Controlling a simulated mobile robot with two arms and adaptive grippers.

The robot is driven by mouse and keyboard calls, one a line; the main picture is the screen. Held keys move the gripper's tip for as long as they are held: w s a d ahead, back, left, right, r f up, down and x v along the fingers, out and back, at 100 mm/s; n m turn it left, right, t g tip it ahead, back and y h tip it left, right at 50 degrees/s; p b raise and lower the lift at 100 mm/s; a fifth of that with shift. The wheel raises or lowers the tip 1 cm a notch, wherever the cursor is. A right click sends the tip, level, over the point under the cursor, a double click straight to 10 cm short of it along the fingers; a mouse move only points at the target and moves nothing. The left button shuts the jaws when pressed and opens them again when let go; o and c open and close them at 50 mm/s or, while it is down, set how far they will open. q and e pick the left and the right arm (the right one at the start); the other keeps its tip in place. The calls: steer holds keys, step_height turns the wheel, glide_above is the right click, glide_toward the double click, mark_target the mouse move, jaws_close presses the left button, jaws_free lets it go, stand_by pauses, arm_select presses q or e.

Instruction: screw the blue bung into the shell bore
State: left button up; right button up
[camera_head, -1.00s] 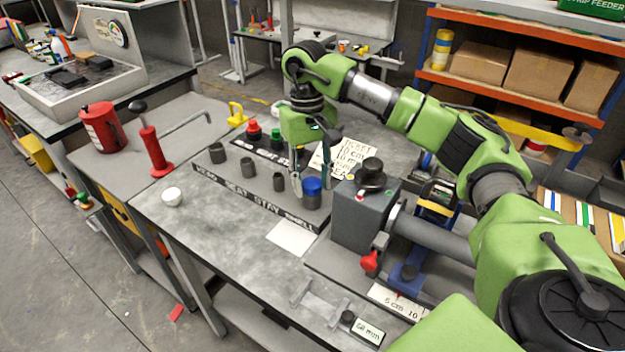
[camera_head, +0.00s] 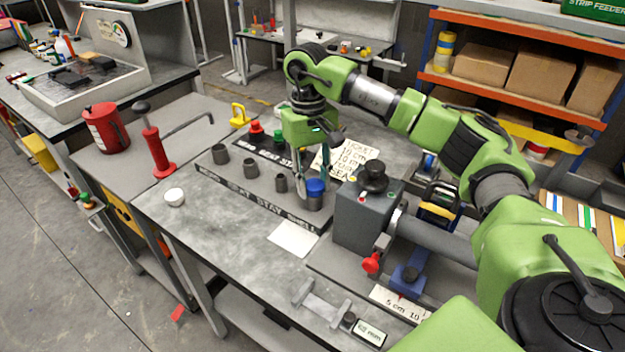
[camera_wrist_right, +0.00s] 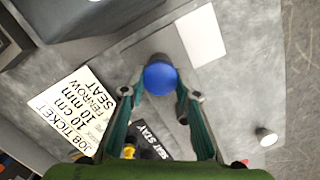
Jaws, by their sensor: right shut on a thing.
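The blue bung (camera_head: 315,186) sits upright on top of a dark grey shell (camera_head: 315,203) at the right end of the row of shells; whether its thread is in the bore is hidden. My right gripper (camera_head: 312,184) points down with its fingers on either side of the bung, shut on it. In the right wrist view the round blue top of the bung (camera_wrist_right: 160,78) lies between the two fingertips (camera_wrist_right: 160,90). My left gripper is not in view.
Red (camera_head: 256,131) and green bungs stand behind. A grey machine housing (camera_head: 362,222) with a red knob is close on the right. The bench front (camera_head: 220,228) is mostly clear.

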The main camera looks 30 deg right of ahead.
steer(key=shift+d+m, duration=0.2)
steer(key=shift+m, duration=0.8)
steer(key=m, duration=0.4)
steer(key=shift+s+d+y, duration=0.1)
steer(key=shift+y, duration=0.2)
steer(key=shift+m, duration=0.3)
steer(key=shift+t, duration=0.3)
steer(key=m, duration=0.4)
steer(key=shift+d+m+p, duration=0.1)
steer(key=shift+m+p, duration=0.2)
steer(key=shift+p, duration=0.05)
